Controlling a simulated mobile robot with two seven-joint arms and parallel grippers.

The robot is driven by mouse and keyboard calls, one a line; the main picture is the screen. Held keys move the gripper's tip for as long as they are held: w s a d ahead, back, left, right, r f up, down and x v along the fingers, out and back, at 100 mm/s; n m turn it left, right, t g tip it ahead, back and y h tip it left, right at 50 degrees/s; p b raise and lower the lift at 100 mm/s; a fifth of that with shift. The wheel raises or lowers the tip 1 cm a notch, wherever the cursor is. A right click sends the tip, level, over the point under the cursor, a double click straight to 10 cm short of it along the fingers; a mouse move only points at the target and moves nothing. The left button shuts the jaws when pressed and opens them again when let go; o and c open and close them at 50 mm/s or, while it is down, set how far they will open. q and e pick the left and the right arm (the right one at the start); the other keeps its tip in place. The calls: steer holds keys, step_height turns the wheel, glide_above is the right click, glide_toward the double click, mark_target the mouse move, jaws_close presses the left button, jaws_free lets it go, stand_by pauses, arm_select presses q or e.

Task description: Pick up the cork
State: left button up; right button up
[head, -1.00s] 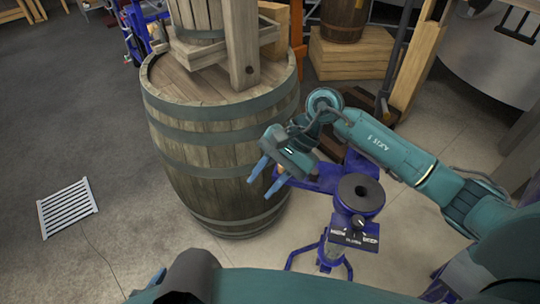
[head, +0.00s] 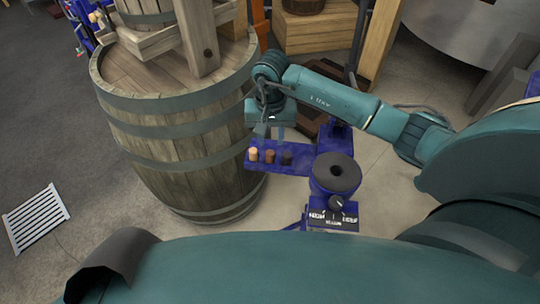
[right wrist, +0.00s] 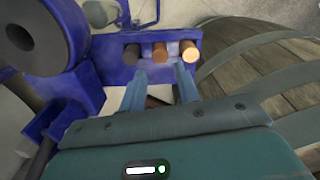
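Three short cylinders stand in a row on the blue tray of a bottling device (head: 320,150): a pale tan cork (head: 253,154), a mid-brown one (head: 269,156) and a dark one (head: 287,158). In the right wrist view the pale cork (right wrist: 190,53) is at the right, the brown one (right wrist: 159,50) in the middle and the dark one (right wrist: 131,54) at the left. My right gripper (head: 266,136) is open and empty close to the row. In the wrist view its fingers (right wrist: 161,82) point towards the row, roughly either side of the brown one. My left gripper is out of view.
A dark ring-shaped part (head: 337,174) sits on the device right of the tray. A large wooden barrel (head: 180,130) stands close on the left. A wooden crate (head: 318,30) is behind. A white floor grate (head: 32,218) lies at far left.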

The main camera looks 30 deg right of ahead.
glide_above(270, 162)
step_height(270, 162, down, 5)
steer(key=shift+r+p, duration=0.1)
steer(key=shift+p, duration=0.3)
jaws_close()
